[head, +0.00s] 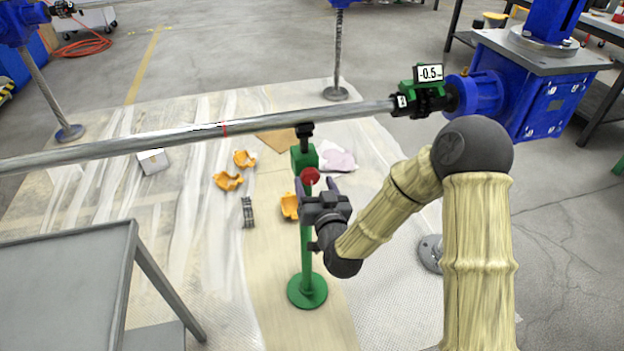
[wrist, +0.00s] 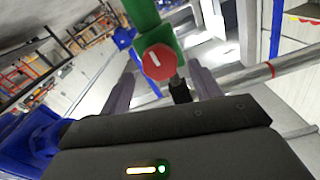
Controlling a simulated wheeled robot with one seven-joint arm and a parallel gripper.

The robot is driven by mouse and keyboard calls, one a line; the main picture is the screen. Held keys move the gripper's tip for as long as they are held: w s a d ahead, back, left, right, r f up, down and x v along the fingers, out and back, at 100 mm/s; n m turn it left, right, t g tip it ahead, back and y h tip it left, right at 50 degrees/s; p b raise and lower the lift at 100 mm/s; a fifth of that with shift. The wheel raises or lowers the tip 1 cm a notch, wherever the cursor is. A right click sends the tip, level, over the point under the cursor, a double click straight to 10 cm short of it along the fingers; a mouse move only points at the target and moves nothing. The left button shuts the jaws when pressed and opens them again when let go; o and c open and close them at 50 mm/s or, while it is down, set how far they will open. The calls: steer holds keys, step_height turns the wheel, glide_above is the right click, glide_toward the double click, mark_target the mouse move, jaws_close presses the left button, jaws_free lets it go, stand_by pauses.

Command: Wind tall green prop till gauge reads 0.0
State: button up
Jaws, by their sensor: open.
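The tall green prop (head: 307,245) stands upright on its round base, with a green block and a black head at the top, just under the long steel shaft (head: 180,141). A red knob (head: 311,175) sits on its front; it also shows in the wrist view (wrist: 158,62) with a white mark. My gripper (head: 317,187) is open at the knob, with one finger on each side and visible room between. In the wrist view my gripper (wrist: 160,88) has its fingers around the knob's sides; contact cannot be told. The gauge (head: 430,73) on the shaft's right end reads -0.5.
A blue machine (head: 545,95) holds the shaft's right end. A grey table (head: 65,275) stands at the lower left. Orange pieces (head: 229,181), a white box (head: 153,161) and a pinkish cloth (head: 337,160) lie on the floor sheet. Thin steel posts (head: 338,55) stand around.

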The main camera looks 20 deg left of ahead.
mark_target(312, 178)
steer(key=shift+x, duration=1.2)
steer(key=shift+w+a, duration=0.25)
steer(key=shift+w, duration=0.1)
steer(key=shift+s+a, duration=0.1)
steer(key=shift+s, duration=0.1)
steer(key=shift+c, duration=0.4)
steer(key=c, duration=0.9)
steer(key=shift+w+m, duration=0.1)
steer(key=shift+m, duration=0.5)
steer(key=o, duration=1)
steer(key=shift+d, duration=0.2)
